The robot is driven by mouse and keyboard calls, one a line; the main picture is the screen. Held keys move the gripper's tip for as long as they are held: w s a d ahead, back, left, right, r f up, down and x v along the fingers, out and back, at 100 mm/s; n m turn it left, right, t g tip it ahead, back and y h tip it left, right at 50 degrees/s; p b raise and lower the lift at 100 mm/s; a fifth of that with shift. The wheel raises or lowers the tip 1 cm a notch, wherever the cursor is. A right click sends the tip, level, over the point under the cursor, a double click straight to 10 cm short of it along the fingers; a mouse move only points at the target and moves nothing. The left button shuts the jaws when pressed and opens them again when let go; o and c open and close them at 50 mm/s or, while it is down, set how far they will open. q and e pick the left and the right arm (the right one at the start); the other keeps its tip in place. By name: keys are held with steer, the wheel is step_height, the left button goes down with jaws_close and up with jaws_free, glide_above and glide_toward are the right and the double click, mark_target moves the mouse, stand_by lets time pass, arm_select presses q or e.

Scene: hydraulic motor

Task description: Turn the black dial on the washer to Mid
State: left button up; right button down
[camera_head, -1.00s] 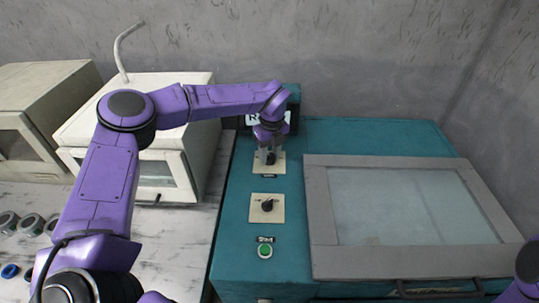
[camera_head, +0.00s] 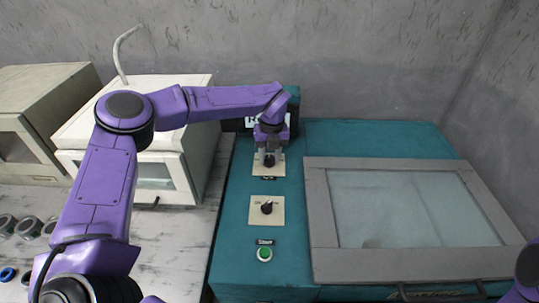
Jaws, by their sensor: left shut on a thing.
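The washer (camera_head: 375,136) is a teal cabinet with a grey-framed glass lid (camera_head: 318,220). Two black dials on cream plates sit on its left strip. My left gripper (camera_head: 268,160) points down at the far dial (camera_head: 269,162) and is shut on it, hiding most of the knob. The near dial (camera_head: 267,207) is uncovered, and its markings are too small to read. A green button (camera_head: 264,254) lies in front of it. Only a purple piece of my right arm shows at the right edge; its gripper is out of view.
A dark display panel (camera_head: 243,124) stands behind the far dial. A white boxy machine (camera_head: 185,166) with a bent pipe stands left of the washer, with another box (camera_head: 40,130) beyond it. Several grey metal parts (camera_head: 30,227) lie on the marble counter at the left.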

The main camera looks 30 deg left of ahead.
mark_target(272, 158)
arm_select(q)
steer(key=shift+s+d+f, duration=0.1)
steer(key=shift+s+f, duration=0.1)
steer(key=shift+f, duration=0.1)
steer(key=o, duration=1)
steer(key=shift+o, duration=0.2)
steer(key=shift+r, duration=0.1)
steer(key=shift+w+r, duration=0.15)
steer(key=shift+w, duration=0.05)
step_height(272, 158, up, 10)
steer(key=b, duration=0.2)
steer(key=shift+d+r, duration=0.15)
steer(key=shift+w, duration=0.1)
